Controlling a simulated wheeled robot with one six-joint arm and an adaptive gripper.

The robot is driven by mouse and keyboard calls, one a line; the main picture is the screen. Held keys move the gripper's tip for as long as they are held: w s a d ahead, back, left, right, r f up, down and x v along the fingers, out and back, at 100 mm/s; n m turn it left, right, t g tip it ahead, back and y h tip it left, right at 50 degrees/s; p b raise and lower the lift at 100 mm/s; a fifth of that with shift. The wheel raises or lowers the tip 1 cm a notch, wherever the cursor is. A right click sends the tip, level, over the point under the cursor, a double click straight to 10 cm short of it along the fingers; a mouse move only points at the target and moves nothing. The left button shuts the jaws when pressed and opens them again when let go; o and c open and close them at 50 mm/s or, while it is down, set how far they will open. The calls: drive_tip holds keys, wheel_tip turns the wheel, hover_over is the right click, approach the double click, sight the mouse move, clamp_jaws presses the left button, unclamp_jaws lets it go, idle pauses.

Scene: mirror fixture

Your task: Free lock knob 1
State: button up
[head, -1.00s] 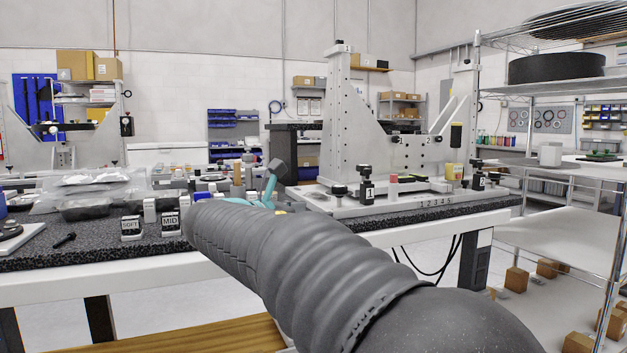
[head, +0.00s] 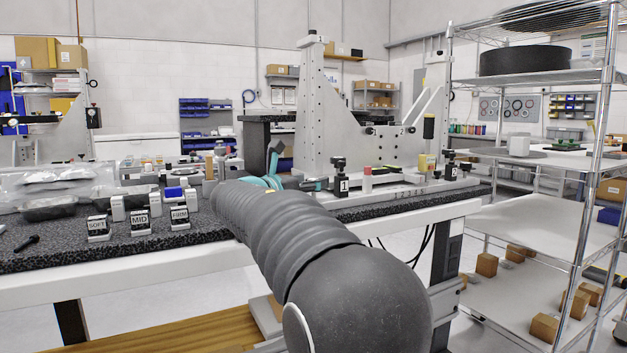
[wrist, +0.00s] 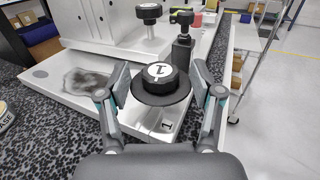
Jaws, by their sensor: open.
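Lock knob 1 (wrist: 160,75) is a black round knob with a white cap marked 1 on a wide black disc. It stands on the pale fixture base (wrist: 143,113), by a printed 1. My gripper (wrist: 161,88) is open, with one finger on each side of the knob and gaps showing between pads and knob. In the head view my gripper (head: 297,183) is at the left front of the fixture base, and the knob is hidden or too small to make out there.
A black clamp marked 1 (head: 340,177) stands just behind, also in the wrist view (wrist: 183,42). Another black knob (wrist: 149,13) is near it. Labelled blocks (head: 139,222) stand on the bench at left. A wire shelf (head: 540,75) is at right.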

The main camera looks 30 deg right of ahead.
drive_tip(key=shift+x, duration=0.85)
drive_tip(key=c, duration=1.2)
drive_tip(key=shift+o, duration=0.2)
drive_tip(key=shift+n+t+y, duration=0.3)
drive_tip(key=shift+n+t, duration=0.1)
drive_tip(key=shift+t, duration=0.2)
drive_tip(key=n+t+y+b, duration=0.2)
drive_tip(key=t+y, duration=0.1)
drive_tip(key=n+t+y+b, duration=0.2)
drive_tip(key=n+t, duration=0.1)
drive_tip(key=shift+s+d+f+y+b, duration=0.1)
drive_tip(key=shift+d+y+b, duration=0.1)
drive_tip(key=shift+y+b, duration=0.2)
drive_tip(key=n+t+y+b, duration=0.2)
drive_tip(key=n+y, duration=0.1)
drive_tip(key=y, duration=0.1)
drive_tip(key=shift+n+y, duration=0.3)
drive_tip(key=shift+a+n+t+y+b, duration=0.1)
drive_tip(key=shift+n+t+y+b, duration=0.5)
drive_tip(key=shift+n+y, duration=0.8)
drive_tip(key=shift+y, duration=0.6)
